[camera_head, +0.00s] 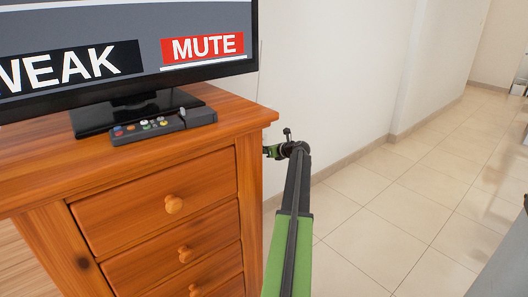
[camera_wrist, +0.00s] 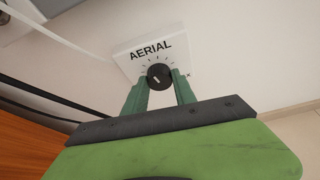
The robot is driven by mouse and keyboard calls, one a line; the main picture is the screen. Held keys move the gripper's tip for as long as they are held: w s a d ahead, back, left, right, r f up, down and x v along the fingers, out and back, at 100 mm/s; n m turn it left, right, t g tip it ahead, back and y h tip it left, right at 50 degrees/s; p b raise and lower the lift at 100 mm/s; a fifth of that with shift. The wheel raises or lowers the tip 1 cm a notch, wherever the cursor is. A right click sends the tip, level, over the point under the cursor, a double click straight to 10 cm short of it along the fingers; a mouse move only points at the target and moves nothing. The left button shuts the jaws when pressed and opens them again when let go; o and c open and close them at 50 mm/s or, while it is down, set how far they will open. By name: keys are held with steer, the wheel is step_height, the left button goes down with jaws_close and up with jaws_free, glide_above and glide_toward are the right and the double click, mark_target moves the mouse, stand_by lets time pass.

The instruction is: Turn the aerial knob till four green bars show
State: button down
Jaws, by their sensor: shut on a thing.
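The aerial knob (camera_wrist: 160,76) is black and round with a pale pointer mark, on a white wall plate (camera_wrist: 125,55) labelled AERIAL in the wrist view. My gripper (camera_wrist: 160,88) is shut on the knob, with a green finger on each side of it. In the head view my gripper (camera_head: 272,151) reaches past the right side of the cabinet, and the knob is hidden there. The television screen (camera_head: 120,50) shows part of a black box reading "WEAK" and a red "MUTE" box. No green bars show in the visible part of the screen.
A wooden drawer cabinet (camera_head: 160,203) stands left of my arm, with its right corner close to it. A dark remote (camera_head: 147,129) with coloured buttons and a small dark box (camera_head: 198,117) lie on top. The tiled floor (camera_head: 390,200) to the right is clear.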

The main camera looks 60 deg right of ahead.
steer(key=shift+w+d+f+m+t+y+b, duration=0.1)
steer(key=shift+m+t+y+b, duration=0.55)
steer(key=shift+m, duration=0.7)
steer(key=shift+s+m+t+y+b, duration=0.1)
steer(key=shift+m+t+y+b, duration=0.25)
steer(key=shift+m+y+b, duration=0.65)
steer(key=shift+w+d+f+m+t+y+b, duration=0.1)
steer(key=shift+m+t+y+b, duration=0.65)
steer(key=shift+m, duration=0.9)
steer(key=shift+r+g, duration=0.1)
steer(key=shift+g, duration=0.15)
steer(key=c, duration=1)
jaws_free()
